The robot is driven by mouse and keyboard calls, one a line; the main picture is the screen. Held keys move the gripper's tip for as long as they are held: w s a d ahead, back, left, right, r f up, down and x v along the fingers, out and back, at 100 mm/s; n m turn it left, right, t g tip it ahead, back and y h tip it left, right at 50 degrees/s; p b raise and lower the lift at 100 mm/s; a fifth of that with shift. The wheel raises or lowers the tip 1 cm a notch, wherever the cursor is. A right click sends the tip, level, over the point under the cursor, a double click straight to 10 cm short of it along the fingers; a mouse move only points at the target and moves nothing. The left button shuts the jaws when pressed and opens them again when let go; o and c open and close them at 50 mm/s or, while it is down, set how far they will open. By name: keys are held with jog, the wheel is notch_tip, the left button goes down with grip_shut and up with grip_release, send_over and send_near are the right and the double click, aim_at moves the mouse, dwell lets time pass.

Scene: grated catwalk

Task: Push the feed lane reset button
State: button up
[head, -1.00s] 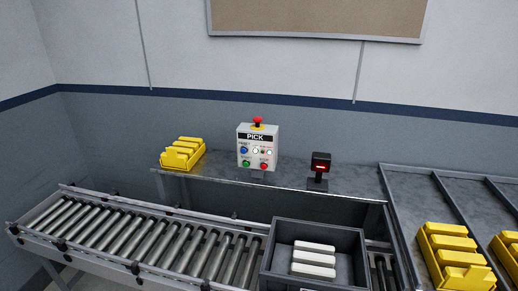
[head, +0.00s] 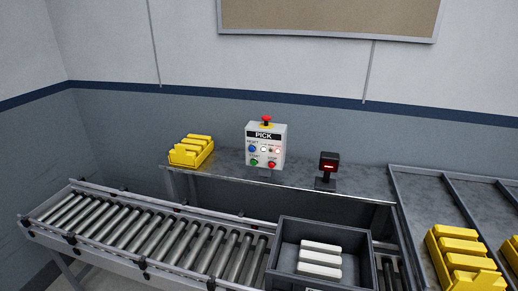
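A white control box (head: 265,145) labelled PICK stands on the back shelf, with a red mushroom button (head: 266,119) on a yellow base on its top. Its front carries a blue button (head: 252,149) at upper left, a green button (head: 254,162) at lower left and a red button (head: 272,164) at lower right. Small white and red spots show at upper right. The small lettering by the blue button seems to read RESET but is blurred. My gripper is not in view.
A roller conveyor (head: 130,228) runs along the front left. A grey tote (head: 283,250) with white bars sits on it. A yellow bin (head: 190,152) stands left of the box, and a scanner (head: 328,166) right of it. More yellow bins (head: 462,262) lie in the lanes at right.

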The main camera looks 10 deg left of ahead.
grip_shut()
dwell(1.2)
